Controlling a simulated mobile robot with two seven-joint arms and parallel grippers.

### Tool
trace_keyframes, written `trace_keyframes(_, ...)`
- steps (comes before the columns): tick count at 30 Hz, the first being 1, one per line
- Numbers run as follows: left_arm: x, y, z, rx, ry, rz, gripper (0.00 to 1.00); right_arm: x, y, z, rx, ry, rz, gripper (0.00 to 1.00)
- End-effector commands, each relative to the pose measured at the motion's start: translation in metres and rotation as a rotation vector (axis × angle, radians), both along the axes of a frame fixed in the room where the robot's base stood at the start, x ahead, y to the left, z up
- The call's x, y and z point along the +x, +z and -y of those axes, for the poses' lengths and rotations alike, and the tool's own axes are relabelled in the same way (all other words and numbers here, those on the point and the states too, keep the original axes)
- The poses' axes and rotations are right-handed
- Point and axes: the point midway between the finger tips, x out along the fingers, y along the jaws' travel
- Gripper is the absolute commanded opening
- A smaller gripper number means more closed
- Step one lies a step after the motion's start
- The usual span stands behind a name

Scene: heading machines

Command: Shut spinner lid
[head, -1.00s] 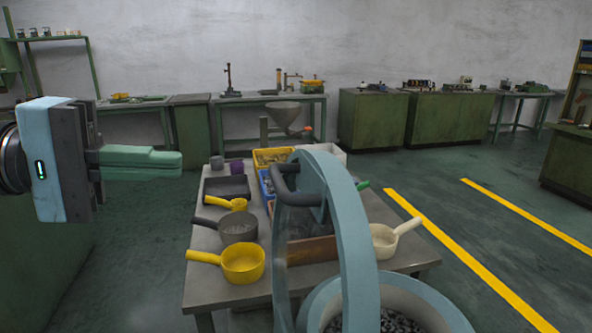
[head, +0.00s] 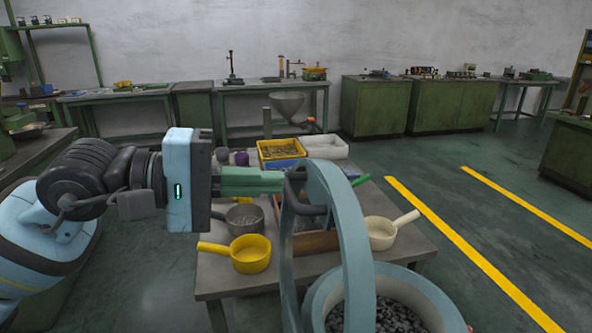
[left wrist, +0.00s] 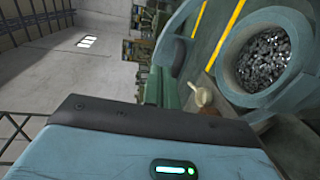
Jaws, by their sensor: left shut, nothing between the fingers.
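The spinner lid (head: 345,235) is a light blue ring standing raised, nearly upright, with a dark handle (head: 297,195) on its left side. The spinner drum (head: 425,300) below it at the bottom right is open and holds dark metal pieces (head: 388,313). The drum also shows at the upper right of the left wrist view (left wrist: 225,75). My left gripper (head: 283,181) is shut and empty, its green fingers pointing right. The fingertips overlap the top of the lid handle in the picture; I cannot tell whether they touch. My right gripper is out of view.
A metal table (head: 222,287) stands behind the lid with a yellow scoop (head: 250,255), a grey scoop (head: 243,218), a cream scoop (head: 382,234), and yellow and blue bins (head: 283,150). Open floor with yellow lines lies to the right.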

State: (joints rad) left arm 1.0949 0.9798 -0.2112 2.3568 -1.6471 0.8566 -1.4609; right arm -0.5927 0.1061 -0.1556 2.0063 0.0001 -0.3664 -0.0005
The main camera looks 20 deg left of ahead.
Motion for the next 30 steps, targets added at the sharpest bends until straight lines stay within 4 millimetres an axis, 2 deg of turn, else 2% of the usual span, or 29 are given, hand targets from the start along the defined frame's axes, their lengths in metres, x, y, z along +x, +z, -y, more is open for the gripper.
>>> trace_keyframes(6, 0.015, 0.001, 0.026, -0.001, -0.004, 0.006, 0.00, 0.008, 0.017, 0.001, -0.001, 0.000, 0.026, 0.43)
trace_keyframes(12, 0.025, -0.004, 0.038, 0.000, -0.001, 0.003, 0.00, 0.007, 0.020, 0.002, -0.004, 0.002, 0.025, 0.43)
trace_keyframes(30, 0.028, -0.007, 0.039, 0.007, 0.000, -0.002, 0.00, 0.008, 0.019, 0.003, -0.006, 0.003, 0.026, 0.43)
